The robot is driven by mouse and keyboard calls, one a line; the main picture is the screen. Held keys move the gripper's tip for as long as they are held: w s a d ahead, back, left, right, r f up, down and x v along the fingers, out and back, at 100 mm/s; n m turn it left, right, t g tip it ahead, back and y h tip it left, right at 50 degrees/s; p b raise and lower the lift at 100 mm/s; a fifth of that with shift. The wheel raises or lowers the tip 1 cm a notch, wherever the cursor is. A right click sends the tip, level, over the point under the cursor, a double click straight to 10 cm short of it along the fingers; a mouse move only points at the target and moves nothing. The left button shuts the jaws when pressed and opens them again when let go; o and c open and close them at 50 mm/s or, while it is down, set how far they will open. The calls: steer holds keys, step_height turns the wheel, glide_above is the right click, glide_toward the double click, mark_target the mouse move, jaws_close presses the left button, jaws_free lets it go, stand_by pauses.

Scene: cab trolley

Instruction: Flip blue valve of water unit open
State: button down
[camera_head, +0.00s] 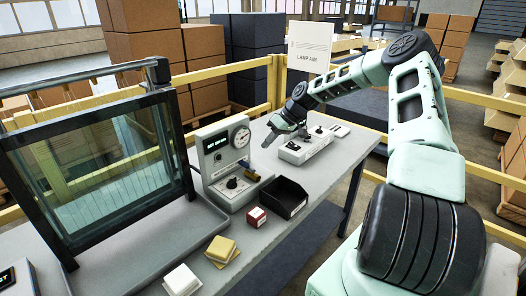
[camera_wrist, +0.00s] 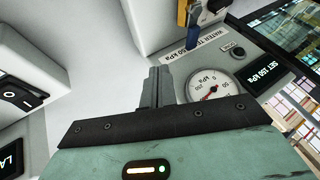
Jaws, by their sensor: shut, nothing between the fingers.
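The water unit (camera_head: 212,172) is a light grey box with a round gauge, a dark display and a knob, standing on the table beside the glass-fronted tank. Its valve (camera_head: 251,174), brass with a little blue, sticks out at the front right. In the wrist view the blue valve handle (camera_wrist: 183,12) hangs at the top edge, cut off by the frame, beside the water label. My gripper (camera_head: 268,142) is shut and empty, to the right of the unit and above the table. In the wrist view its fingers (camera_wrist: 158,85) point toward the unit, apart from the valve.
A black open bin (camera_head: 285,198) and a red box (camera_head: 257,216) stand in front of the valve. A white switch box (camera_head: 304,147) sits under my arm. Yellow sponges (camera_head: 221,250) and a white block (camera_head: 182,281) lie nearer.

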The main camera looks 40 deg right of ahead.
steer(key=v, duration=0.4)
steer(key=shift+s+d+r+b, duration=0.1)
steer(key=shift+d+r+b, duration=0.1)
steer(key=shift+r+b, duration=0.15)
steer(key=s+a+r+n+g+h, duration=0.1)
steer(key=s+a+g, duration=0.1)
steer(key=a, duration=0.9)
steer(key=s+a+r+n+g, duration=0.1)
steer(key=s+a+n, duration=0.15)
steer(key=a, duration=0.85)
steer(key=s+a+r+n+g+h, duration=0.1)
steer(key=s+a+r+g, duration=0.1)
steer(key=a, duration=0.9)
steer(key=s+a+r+n+h, duration=0.1)
steer(key=s+a+r+h, duration=0.15)
steer(key=s+a, duration=1)
steer(key=s, duration=1.5)
steer(key=shift+r+n+h, duration=0.15)
steer(key=shift+n+h, duration=0.2)
